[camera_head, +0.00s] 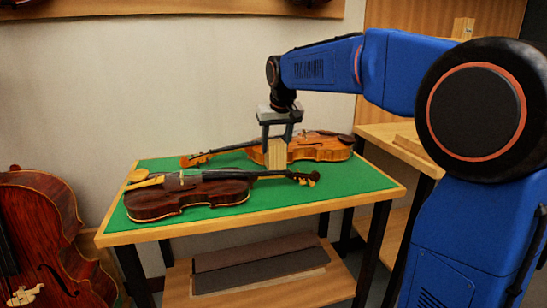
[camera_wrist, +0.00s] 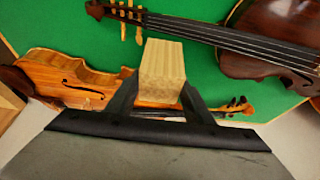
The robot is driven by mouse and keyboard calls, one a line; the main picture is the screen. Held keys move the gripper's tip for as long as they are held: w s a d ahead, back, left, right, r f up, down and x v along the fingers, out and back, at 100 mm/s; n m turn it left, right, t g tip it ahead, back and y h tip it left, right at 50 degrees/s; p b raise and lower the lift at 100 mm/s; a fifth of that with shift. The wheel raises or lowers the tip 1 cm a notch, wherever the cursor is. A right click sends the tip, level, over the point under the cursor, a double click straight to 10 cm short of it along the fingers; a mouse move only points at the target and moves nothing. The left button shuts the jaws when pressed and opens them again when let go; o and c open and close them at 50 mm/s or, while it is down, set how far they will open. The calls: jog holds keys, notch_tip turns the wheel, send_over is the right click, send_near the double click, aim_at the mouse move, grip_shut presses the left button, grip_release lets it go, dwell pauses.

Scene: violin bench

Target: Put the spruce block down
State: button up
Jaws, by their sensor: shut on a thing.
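The spruce block (camera_head: 276,155) is a pale wooden block with straight grain. My gripper (camera_head: 277,138) is shut on it and points down over the green-topped bench (camera_head: 345,182). In the wrist view, the block (camera_wrist: 163,62) sits between the two dark fingers of my gripper (camera_wrist: 160,92). The block overlaps the lighter violin in the picture. I cannot tell whether its lower end touches the bench top.
A dark violin (camera_head: 185,197) lies at the front left of the bench, its neck pointing right. A lighter orange violin (camera_head: 315,148) lies at the back. Green surface is bare at the front right. A cello (camera_head: 40,235) stands left of the bench.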

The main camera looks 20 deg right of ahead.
aim_at(276, 155)
jog(key=shift+d+f, duration=0.1)
jog(key=shift+f, duration=1.95)
jog(key=o, duration=1.1)
jog(key=shift+f, duration=0.1)
jog(key=v, duration=1.2)
jog(key=shift+s, duration=0.1)
